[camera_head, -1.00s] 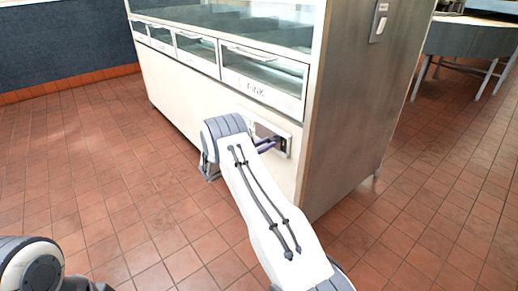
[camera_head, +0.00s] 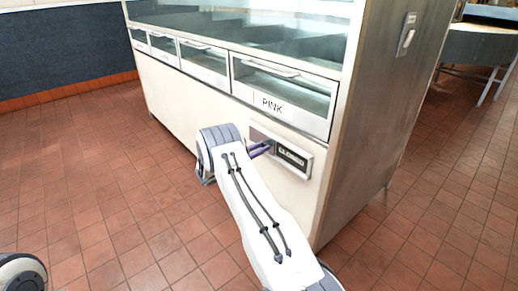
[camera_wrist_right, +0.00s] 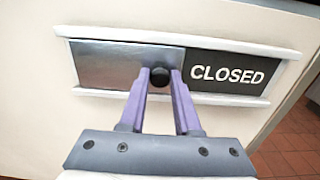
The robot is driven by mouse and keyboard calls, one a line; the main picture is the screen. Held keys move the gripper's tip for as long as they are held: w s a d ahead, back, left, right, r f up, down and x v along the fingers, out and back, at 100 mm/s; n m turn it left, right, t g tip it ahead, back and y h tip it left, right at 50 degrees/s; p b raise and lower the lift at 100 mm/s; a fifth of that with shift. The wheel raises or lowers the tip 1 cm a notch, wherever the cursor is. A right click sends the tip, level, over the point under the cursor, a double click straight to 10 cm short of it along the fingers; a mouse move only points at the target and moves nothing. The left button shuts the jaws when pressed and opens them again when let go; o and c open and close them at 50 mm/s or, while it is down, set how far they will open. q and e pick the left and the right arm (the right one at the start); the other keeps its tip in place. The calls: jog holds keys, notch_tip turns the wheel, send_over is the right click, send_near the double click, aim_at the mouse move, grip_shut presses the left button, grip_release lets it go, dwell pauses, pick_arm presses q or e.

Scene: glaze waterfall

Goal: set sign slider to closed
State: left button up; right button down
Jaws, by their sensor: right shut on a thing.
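The sign slider is a framed panel low on the cabinet's front, at its right end. Its silver sliding cover (camera_wrist_right: 120,66) sits on the left of the frame in the right wrist view. The word CLOSED (camera_wrist_right: 228,75) shows on the dark plate to the right of the cover, and it also shows in the head view (camera_head: 291,159). My right gripper (camera_wrist_right: 161,80) is shut on the round black knob (camera_wrist_right: 160,77) at the cover's right end; in the head view its purple fingers (camera_head: 261,148) reach the panel. My left gripper is out of view.
The white display case (camera_head: 180,93) has a row of glass-fronted drawers, one labelled PINK (camera_head: 273,104). A switch (camera_head: 406,34) is on its metal side. A table (camera_head: 475,45) stands at the back right. The tiled floor (camera_head: 100,190) at left is clear.

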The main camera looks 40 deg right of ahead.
jog(key=shift+w, duration=0.15)
jog(key=c, duration=0.6)
grip_release()
jog(key=shift+w+a, duration=0.1)
jog(key=shift+a, duration=0.05)
jog(key=shift+c, duration=0.2)
jog(key=shift+a, duration=0.1)
jog(key=a+p, duration=0.2)
jog(key=a, duration=0.8)
jog(key=shift+a, duration=0.25)
jog(key=shift+r, duration=0.1)
